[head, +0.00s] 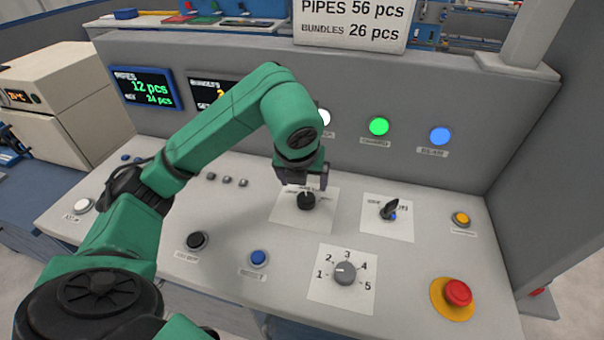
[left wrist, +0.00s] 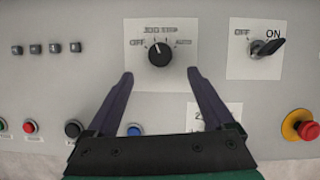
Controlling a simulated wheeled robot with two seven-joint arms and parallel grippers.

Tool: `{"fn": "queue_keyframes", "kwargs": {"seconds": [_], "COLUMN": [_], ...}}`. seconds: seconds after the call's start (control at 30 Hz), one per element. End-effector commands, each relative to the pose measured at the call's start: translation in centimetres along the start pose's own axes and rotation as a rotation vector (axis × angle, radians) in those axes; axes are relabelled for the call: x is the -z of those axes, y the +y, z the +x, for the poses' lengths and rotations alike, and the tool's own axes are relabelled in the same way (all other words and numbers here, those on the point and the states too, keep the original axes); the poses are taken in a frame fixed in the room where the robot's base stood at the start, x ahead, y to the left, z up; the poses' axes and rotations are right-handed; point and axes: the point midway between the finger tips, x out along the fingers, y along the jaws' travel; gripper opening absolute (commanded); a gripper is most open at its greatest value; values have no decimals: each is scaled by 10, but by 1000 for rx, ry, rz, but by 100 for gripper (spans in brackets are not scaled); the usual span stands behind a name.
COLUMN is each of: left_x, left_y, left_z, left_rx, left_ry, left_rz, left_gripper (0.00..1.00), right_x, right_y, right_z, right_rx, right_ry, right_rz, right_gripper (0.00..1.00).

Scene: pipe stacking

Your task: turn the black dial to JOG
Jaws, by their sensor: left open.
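The black dial (head: 306,201) sits on a white label plate on the sloped grey panel. In the left wrist view the dial (left wrist: 159,54) has a white mark pointing up and slightly left, roughly toward the JOG lettering. OFF is printed to its left and AUTO to its right. My left gripper (head: 303,186) is just above the dial in the head view, its fingers spread. In the left wrist view the open gripper (left wrist: 160,73) has one finger on each side, with the dial a little beyond the tips. Contact is not visible. My right gripper is not in view.
A black OFF/ON switch (head: 390,210) stands right of the dial, and a grey numbered knob (head: 344,273) is in front. A red emergency button (head: 457,293) is at the front right. Blue (head: 258,258) and black (head: 197,241) buttons lie front left. An upright panel with lamps rises behind.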

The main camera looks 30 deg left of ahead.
Motion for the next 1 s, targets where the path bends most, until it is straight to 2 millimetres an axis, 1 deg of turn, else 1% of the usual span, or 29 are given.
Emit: {"fn": "queue_keyframes", "kwargs": {"seconds": [0.03, 0.07, 0.1, 0.2, 0.3, 0.77, 0.87, 0.9, 1.0], "left_x": [-2, -2, -3, -2, -1, -1, -6, -10, -19], "left_y": [-1, 0, 0, 0, 0, 0, 0, 0, 0], "left_z": [-15, -22, -34, -48, -52, -52, -64, -74, -95], "left_rx": [3, 1, 0, -2, -1, 0, 0, 0, 0], "left_ry": [-6, -6, -6, -4, -1, 1, 0, 0, 1], "left_rz": [-1, -1, 0, 0, -1, -1, -1, -1, -1], "left_gripper": [87, 87, 87, 87, 87, 87, 87, 87, 87], "right_x": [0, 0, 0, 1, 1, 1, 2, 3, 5], "right_y": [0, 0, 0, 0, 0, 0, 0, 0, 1], "right_z": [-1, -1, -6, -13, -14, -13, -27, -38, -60], "right_rx": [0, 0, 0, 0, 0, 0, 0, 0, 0], "right_ry": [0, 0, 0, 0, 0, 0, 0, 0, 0], "right_rz": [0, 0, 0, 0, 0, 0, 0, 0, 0], "right_gripper": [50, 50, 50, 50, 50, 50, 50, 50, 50]}}
